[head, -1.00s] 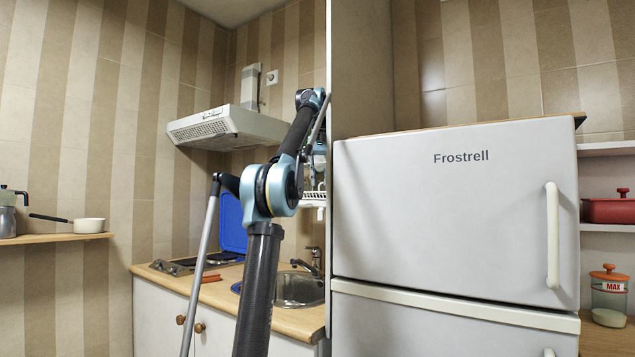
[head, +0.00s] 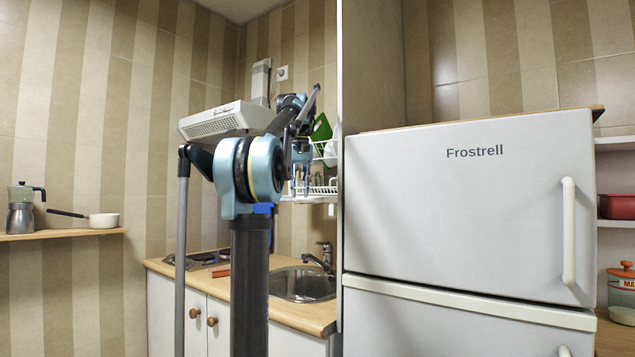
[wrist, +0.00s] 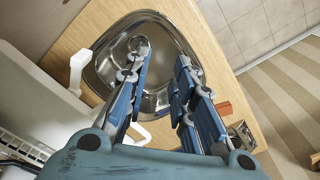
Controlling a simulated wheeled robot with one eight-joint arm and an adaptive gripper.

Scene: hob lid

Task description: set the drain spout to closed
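A white spout-like piece (wrist: 78,72) hangs beside a pale tray or panel, left of my gripper in the wrist view. I take it for the drain spout; its setting is unclear. In the head view a small white tip (head: 332,210) shows under the dish rack (head: 322,191), near the fridge side. My gripper (wrist: 162,58) is open and empty, its fingers apart above the sink, not touching the spout. In the head view my gripper (head: 300,188) is in front of the dish rack and hides part of it.
The sink (head: 302,284) and tap (head: 322,257) lie below the rack. The tall fridge (head: 465,215) and its side panel bound the space on the right. The range hood (head: 225,121) is at the left. A red item (wrist: 224,109) lies on the counter.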

